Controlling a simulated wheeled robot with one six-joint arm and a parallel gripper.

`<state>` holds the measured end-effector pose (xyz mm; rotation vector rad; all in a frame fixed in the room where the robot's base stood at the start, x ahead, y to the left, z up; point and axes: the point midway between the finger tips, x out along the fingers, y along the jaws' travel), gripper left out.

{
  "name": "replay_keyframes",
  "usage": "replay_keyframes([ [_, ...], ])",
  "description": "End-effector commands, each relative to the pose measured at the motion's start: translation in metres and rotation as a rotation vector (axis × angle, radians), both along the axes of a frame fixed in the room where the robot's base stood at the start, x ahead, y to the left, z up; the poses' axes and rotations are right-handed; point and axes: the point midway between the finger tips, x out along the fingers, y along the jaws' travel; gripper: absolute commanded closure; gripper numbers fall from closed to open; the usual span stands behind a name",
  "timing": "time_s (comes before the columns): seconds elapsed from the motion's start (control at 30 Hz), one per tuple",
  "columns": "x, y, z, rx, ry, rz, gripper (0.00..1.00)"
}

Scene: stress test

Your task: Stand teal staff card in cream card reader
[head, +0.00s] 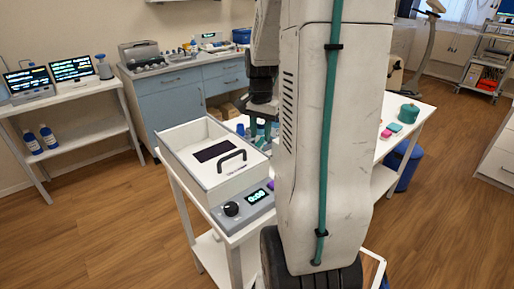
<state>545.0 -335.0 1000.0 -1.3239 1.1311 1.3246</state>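A small flat teal piece (395,127) lies on the right part of the white table, beside a pink piece; it may be the staff card, but it is too small to be sure. I cannot make out a cream card reader; my arm's large pale link hides the middle of the table. My gripper (262,112) is dark and points down over the table, just left of that link and behind the white box. Its fingers are small and partly mixed with teal and blue things behind, so its opening and any held thing are unclear.
A white box with a black handle (231,157) fills the table's left end, with a grey timer unit (243,208) in front. A round teal pot (409,113) stands at the right. A blue bin (407,165) is beside the table. Wood floor (110,230) is clear at left.

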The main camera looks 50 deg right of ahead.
Motion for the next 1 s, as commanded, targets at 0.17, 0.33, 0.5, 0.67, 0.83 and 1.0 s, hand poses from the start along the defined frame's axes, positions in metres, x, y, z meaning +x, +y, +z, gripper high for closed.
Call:
replay_keyframes([
  [0.17, 0.000, 0.001, -0.022, 0.002, 0.002, 0.002, 0.69],
  [0.33, 0.001, 0.002, -0.048, 0.003, 0.002, 0.004, 0.69],
  [0.5, 0.001, 0.002, -0.061, 0.001, 0.001, 0.004, 0.69],
  [0.67, 0.001, 0.002, -0.061, 0.000, 0.000, 0.005, 0.69],
  [0.83, 0.001, 0.002, -0.061, 0.000, 0.000, 0.005, 1.00],
  [1.0, 0.001, 0.002, -0.061, 0.000, 0.000, 0.005, 1.00],
])
